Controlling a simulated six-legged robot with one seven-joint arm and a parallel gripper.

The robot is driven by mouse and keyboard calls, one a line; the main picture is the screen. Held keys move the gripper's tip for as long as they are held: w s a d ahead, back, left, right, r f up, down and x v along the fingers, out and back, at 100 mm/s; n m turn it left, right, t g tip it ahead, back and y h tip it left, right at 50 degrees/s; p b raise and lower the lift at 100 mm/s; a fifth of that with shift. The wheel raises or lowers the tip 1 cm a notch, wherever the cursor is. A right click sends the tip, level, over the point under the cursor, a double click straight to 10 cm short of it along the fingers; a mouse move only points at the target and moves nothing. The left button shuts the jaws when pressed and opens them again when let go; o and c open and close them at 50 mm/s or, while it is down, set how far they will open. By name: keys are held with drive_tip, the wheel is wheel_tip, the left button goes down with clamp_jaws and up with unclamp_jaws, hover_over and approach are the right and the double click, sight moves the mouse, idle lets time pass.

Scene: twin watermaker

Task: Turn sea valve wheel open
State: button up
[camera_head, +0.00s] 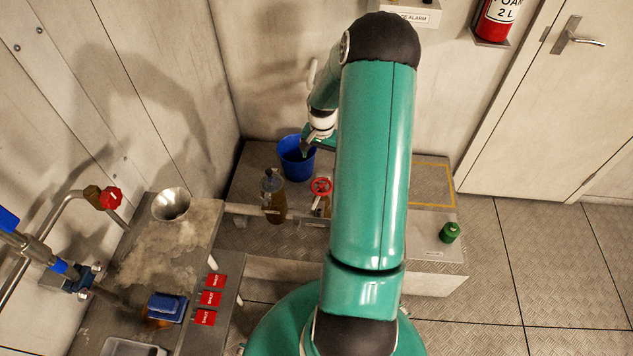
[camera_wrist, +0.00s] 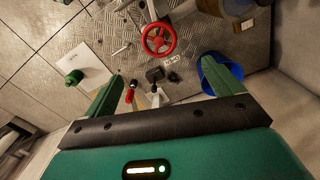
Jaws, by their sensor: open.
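A red spoked valve wheel (camera_head: 321,185) is on a fitting on the low grey bench, right of the brown bottle. In the wrist view the wheel (camera_wrist: 158,39) is at the top centre, beyond the fingertips. My gripper (camera_head: 307,144) is largely hidden by my arm in the head view and is over the blue bucket. In the wrist view my gripper (camera_wrist: 164,70) has its two green fingers wide apart, with nothing between them that it holds. It is apart from the wheel. A second, smaller red knob (camera_head: 110,198) is on the wall pipe at the left.
A blue bucket (camera_head: 294,165) stands behind the wheel, close to the right finger. A brown bottle (camera_head: 273,200) stands beside the wheel. A green item (camera_head: 449,233) sits on a white box. A funnel (camera_head: 171,204) and red tags (camera_head: 211,298) are at the left.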

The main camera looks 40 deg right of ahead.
sight(322, 185)
wheel_tip(322, 185, down, 14)
drive_tip(key=shift+s+d+r, duration=0.1)
idle(0.4)
drive_tip(key=c, duration=1.4)
